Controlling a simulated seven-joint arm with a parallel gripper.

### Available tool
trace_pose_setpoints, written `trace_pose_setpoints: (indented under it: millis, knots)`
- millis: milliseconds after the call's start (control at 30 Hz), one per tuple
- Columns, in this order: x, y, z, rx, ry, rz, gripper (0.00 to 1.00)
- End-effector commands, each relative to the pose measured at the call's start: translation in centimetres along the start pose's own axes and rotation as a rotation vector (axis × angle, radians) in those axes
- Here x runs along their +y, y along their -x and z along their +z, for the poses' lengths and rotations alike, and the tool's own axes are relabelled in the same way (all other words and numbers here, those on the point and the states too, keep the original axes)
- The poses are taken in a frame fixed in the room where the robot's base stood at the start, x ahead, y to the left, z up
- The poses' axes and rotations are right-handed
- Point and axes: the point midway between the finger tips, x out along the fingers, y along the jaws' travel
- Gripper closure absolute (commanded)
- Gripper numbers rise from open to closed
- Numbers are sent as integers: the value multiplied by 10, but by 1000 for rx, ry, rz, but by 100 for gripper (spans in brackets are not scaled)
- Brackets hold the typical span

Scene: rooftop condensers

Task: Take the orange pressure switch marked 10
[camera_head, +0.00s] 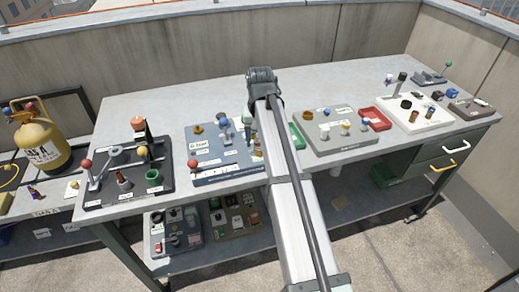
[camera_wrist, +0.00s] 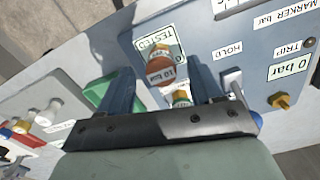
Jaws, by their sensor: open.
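In the wrist view, an orange-brown pressure switch (camera_wrist: 160,72) with a label reading 10 bar stands on the blue-grey test board (camera_wrist: 205,45) beside the TESTED label. My gripper (camera_wrist: 159,66) is open, with one finger on each side of that switch; I cannot tell whether either finger touches it. A second, similar part with a pale green-edged label (camera_wrist: 181,98) sits just nearer the gripper's palm and is partly hidden. In the head view, my arm hides the gripper and most of the board's right side; the board's left part (camera_head: 205,172) shows.
A brass fitting (camera_wrist: 280,101) and a grey lever (camera_wrist: 232,80) stand on the board near the right finger. A green tray (camera_wrist: 100,92) lies beside the left finger. Dark (camera_head: 105,199) and grey (camera_head: 345,150) boards, a red tray (camera_head: 377,119) and a white tray (camera_head: 432,122) share the bench.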

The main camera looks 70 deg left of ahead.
Motion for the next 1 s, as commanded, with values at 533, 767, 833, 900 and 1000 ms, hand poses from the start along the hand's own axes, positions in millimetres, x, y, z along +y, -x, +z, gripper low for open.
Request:
trace_pose_setpoints:
  millis: [533,767,833,900,1000]
  knots:
    - [-1,-36,0,0,0,0,38]
    - [-1,-36,0,0,0,0,60]
    - [-1,-36,0,0,0,0,66]
    - [-1,-36,0,0,0,0,73]
    - [-1,-36,0,0,0,0,83]
